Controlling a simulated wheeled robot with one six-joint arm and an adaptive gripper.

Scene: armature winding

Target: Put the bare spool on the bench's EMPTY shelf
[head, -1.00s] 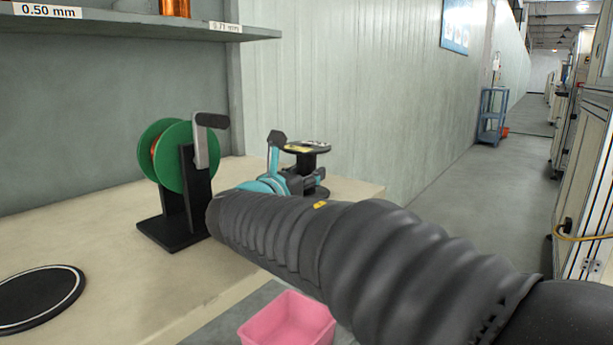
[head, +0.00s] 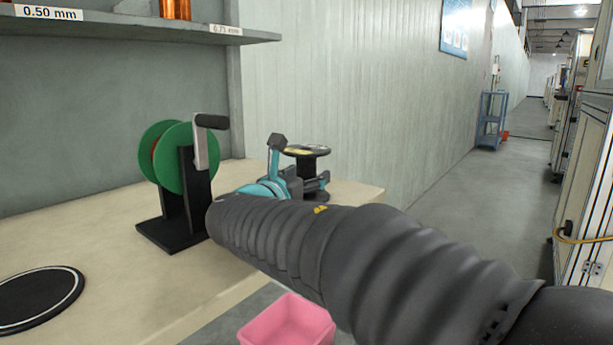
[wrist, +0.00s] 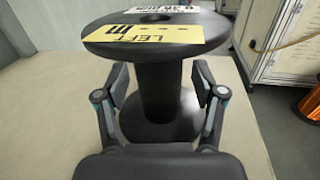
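The bare spool (head: 307,164) is black, with no wire on its core, and stands upright at the right end of the bench (head: 110,210). In the wrist view the spool (wrist: 158,90) shows a yellow label reading "LEFT" and a white label on its top flange. My gripper (wrist: 160,88) has one finger on each side of the core, below the top flange, with a narrow gap at each side. In the head view my gripper (head: 290,182) is beside the spool, partly behind my arm. No shelf marked EMPTY is in view.
A hand-cranked winder with green discs (head: 186,158) stands on the bench left of my arm. A round black pad (head: 40,298) lies front left. A wire shelf (head: 120,27) with a copper spool (head: 174,8) hangs above. A pink bin (head: 287,322) is below the bench edge.

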